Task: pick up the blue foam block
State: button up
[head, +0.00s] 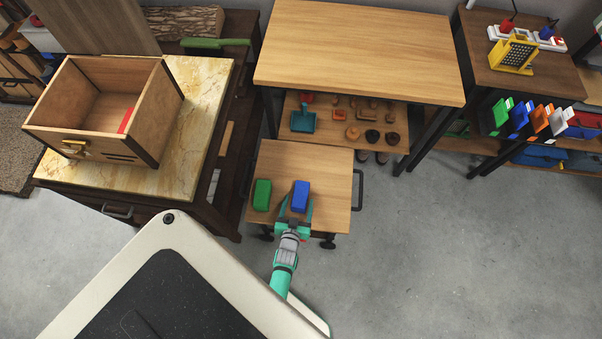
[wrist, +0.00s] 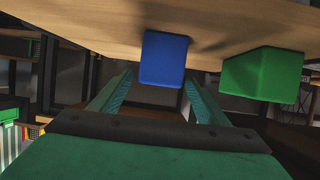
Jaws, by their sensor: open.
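The blue foam block (head: 300,196) lies on a small low wooden table, right of a green block (head: 262,194). My gripper (head: 296,210) is open at the blue block's near end, one finger toward each side. In the wrist view the blue block (wrist: 164,58) shows between and beyond the two open fingers (wrist: 158,90), with nothing visibly clamped. I cannot tell whether a finger touches it. The green block (wrist: 262,75) shows to the right there, outside the fingers.
The small table (head: 334,165) is bare right of the blocks. Behind it a shelf (head: 313,134) with small tools sits under a larger table (head: 360,45). A marble-topped table (head: 200,110) with an open wooden box (head: 108,120) stands left. Floor (head: 430,250) is clear at right.

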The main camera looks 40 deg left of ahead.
aim_at(300, 196)
jog(key=x, duration=0.4)
jog(key=shift+w+d, duration=0.1)
jog(key=shift+w, duration=0.15)
jog(key=shift+w+a+f, duration=0.1)
jog(key=shift+a+f, duration=0.1)
jog(key=shift+a, duration=0.05)
jog(key=c, duration=1.1)
